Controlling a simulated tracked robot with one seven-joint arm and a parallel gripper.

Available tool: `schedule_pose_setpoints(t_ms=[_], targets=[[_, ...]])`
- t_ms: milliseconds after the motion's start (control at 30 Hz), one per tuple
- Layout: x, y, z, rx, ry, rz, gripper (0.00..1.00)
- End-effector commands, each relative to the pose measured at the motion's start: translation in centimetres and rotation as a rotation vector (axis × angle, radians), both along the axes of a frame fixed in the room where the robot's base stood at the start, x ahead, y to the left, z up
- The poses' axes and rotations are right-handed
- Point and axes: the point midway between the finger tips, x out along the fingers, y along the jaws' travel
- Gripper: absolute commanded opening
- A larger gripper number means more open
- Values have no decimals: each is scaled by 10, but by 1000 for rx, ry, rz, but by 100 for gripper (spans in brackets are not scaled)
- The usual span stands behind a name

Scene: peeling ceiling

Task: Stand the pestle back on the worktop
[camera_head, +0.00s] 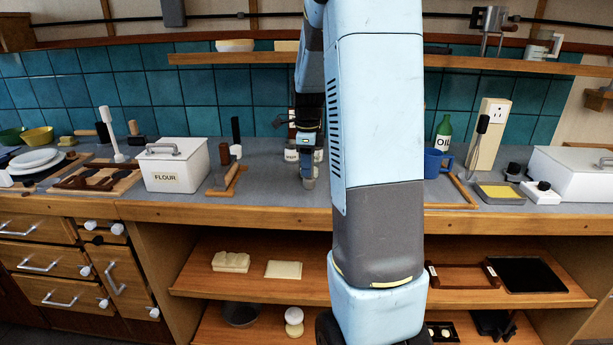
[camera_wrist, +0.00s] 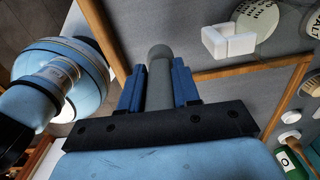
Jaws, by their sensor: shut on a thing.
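The pestle is a grey, rounded rod, seen in the wrist view (camera_wrist: 160,66) between the two blue fingers of my gripper (camera_wrist: 158,76). My gripper is shut on it, and its rounded end sticks out past the fingertips. In the head view my gripper (camera_head: 306,155) hangs over the worktop (camera_head: 275,178), near the middle. The grey end of the pestle (camera_head: 308,178) points down below it. I cannot tell whether that end touches the worktop. My arm hides part of the worktop to the right.
A white flour box (camera_head: 176,172) and a wooden stand (camera_head: 229,180) are to the left. Labelled jars (camera_wrist: 258,17) and a white block (camera_wrist: 229,41) are close by. A blue mug (camera_head: 437,163) and an oil bottle (camera_head: 444,133) stand right of my arm.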

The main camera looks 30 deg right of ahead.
Motion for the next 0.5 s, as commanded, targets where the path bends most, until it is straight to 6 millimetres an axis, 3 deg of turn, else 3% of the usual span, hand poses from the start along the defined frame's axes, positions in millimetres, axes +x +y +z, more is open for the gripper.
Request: schedule_pose_setpoints(t_ms=[167,500], targets=[[6,1,-7,-1,-1,1,0],[9,1,-42,0,-1,0,0]])
